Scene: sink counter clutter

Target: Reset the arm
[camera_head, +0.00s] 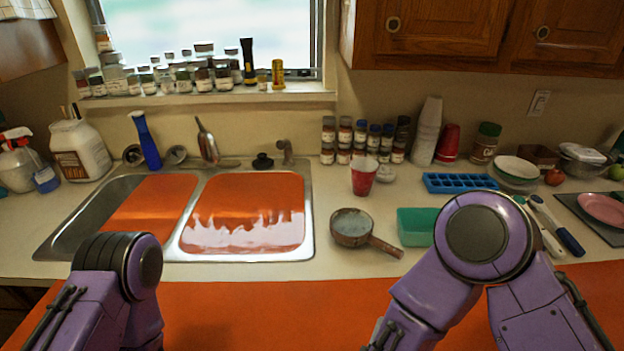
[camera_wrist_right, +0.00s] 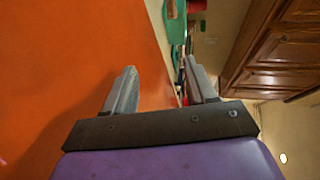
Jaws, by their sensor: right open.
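My right gripper (camera_wrist_right: 160,88) shows in the right wrist view with its two fingers apart and nothing between them. It points past the orange surface toward the counter and the cabinets. In the head view my right arm (camera_head: 485,235) bends up in front of the counter at the right, and its gripper is below the picture or hidden. My left arm (camera_head: 118,270) shows at the lower left in front of the sink. The left gripper is outside the picture.
The double sink (camera_head: 312,215) holds orange panels. A saucepan (camera_head: 350,228), a red cup (camera_head: 363,180), a green container (camera_head: 415,226) and a blue ice tray (camera_head: 455,182) stand on the counter. Spice jars line the wall and windowsill. The orange front surface (camera_head: 260,315) is clear between my arms.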

